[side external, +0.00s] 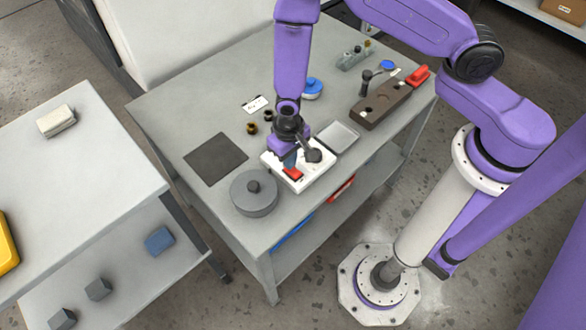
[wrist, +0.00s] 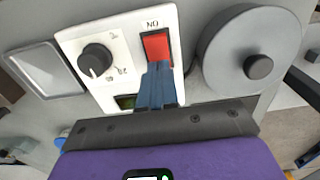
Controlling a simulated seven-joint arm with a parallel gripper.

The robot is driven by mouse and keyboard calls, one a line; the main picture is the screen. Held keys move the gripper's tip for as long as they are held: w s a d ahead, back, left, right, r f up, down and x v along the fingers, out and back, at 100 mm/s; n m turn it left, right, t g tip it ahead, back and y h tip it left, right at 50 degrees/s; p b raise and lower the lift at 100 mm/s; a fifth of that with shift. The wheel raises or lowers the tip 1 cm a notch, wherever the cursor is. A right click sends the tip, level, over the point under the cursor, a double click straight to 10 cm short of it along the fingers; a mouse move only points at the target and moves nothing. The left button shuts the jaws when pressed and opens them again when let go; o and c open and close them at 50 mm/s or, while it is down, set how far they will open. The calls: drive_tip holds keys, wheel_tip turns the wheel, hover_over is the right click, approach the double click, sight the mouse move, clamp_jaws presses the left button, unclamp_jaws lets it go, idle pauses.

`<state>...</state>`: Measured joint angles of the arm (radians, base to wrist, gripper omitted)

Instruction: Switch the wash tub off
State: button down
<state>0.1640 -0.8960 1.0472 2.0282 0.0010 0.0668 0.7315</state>
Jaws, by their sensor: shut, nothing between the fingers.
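A white control box (side external: 318,173) stands on the grey workbench. It carries a red rocker switch (side external: 293,174), which also shows in the wrist view (wrist: 157,46) with "ON" printed beside it, upside down. A black dial (wrist: 95,60) sits beside the switch. My gripper (side external: 289,161) points down over the box. Its blue fingers (wrist: 157,78) are shut and empty, with their tips at the near end of the red switch in the wrist view. They hide that end of the switch, and I cannot tell whether they touch it. No separate tub label is readable.
A round grey lidded pot (side external: 254,193) stands close beside the box, also in the wrist view (wrist: 235,50). A shallow clear tray (side external: 339,137) is on the other side. A dark mat (side external: 215,158) and a brown block with handles (side external: 381,103) lie farther off.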

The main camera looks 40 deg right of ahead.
wheel_tip(320, 180, up, 6)
idle(0.7)
drive_tip(key=shift+r, duration=0.1)
drive_tip(key=s+d+r+n, duration=0.2)
drive_tip(key=s+r+n, duration=0.15)
drive_tip(key=r, duration=0.35)
drive_tip(key=s+d+r+n, duration=0.2)
drive_tip(key=s+r+n, duration=0.15)
drive_tip(key=r, duration=0.35)
drive_tip(key=s+d+r+n, duration=0.5)
drive_tip(key=s+d+r, duration=0.4)
drive_tip(key=s, duration=0.4)
drive_tip(key=shift+n, duration=0.3)
